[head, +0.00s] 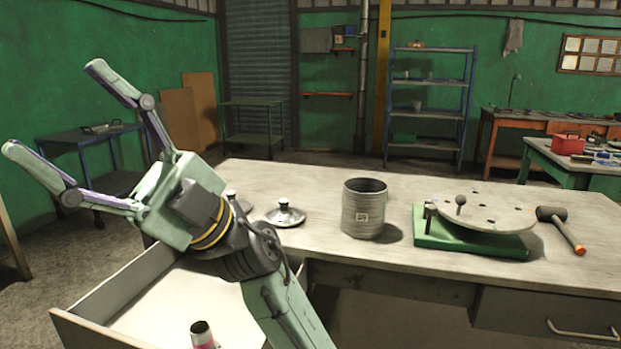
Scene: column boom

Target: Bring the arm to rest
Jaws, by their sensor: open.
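My gripper (57,107) is at the left of the head view, raised above the open drawer and the left end of the workbench. Its two fingers point up and to the left and are spread wide apart. Nothing is between them. My arm comes up from the bottom of the view, in front of part of the drawer and the bench's left end. The gripper touches nothing that I can see.
The workbench (420,266) bears a lid with a knob (285,214), a ribbed grey canister (363,212), a round plate (487,217) on a green base (468,240) and a mallet (560,225). An open drawer (120,290) juts out below my gripper. A small cylinder (202,335) stands there.

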